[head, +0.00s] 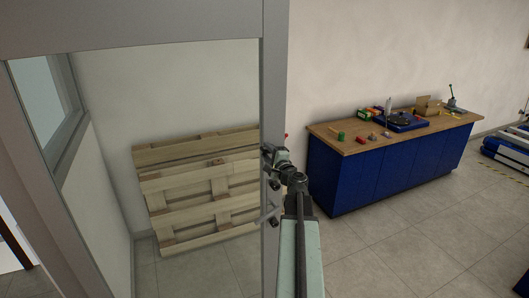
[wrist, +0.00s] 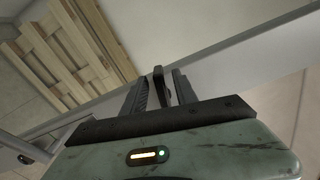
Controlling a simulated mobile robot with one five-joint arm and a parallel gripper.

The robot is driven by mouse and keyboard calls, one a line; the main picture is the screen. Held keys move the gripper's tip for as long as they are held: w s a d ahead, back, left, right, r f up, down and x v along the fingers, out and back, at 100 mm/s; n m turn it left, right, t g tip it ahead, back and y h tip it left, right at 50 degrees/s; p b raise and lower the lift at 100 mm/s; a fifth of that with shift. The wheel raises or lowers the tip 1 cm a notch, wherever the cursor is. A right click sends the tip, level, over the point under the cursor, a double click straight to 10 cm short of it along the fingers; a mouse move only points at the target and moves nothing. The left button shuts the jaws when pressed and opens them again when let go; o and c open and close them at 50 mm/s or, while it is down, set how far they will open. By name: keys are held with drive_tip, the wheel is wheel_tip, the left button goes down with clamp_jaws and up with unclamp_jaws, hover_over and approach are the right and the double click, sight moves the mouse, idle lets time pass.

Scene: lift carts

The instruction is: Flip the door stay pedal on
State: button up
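A glazed door with a grey frame (head: 276,80) stands at the left in the head view. My gripper (head: 270,150) is at the door's right-hand upright, partly hidden by my own wrist. In the wrist view my gripper (wrist: 160,75) is open, with a finger on each side of a small dark lever (wrist: 158,90). The lever is probably the door stay pedal. It stands out from the grey frame strip, closer to the right finger. I cannot tell whether either finger touches it. A lever-like handle (head: 268,215) shows lower on the upright in the head view.
Wooden pallets (head: 200,190) lean on the wall behind the glass; they also show in the wrist view (wrist: 70,50). A blue workbench (head: 385,175) with a wooden top and several small items stands to the right. The tiled floor (head: 410,250) in front of it is clear.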

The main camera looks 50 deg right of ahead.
drive_tip(key=shift+w+d, duration=0.3)
drive_tip(key=shift+w, duration=0.35)
drive_tip(key=shift+c, duration=0.3)
clamp_jaws()
drive_tip(key=shift+a+f+n+b, duration=0.1)
drive_tip(key=shift+f+n+b, duration=0.55)
drive_tip(key=shift+n, duration=0.55)
drive_tip(key=n, duration=0.2)
drive_tip(key=shift+f+n, duration=0.25)
drive_tip(key=shift+n, duration=0.05)
drive_tip(key=shift+o, duration=0.3)
unclamp_jaws()
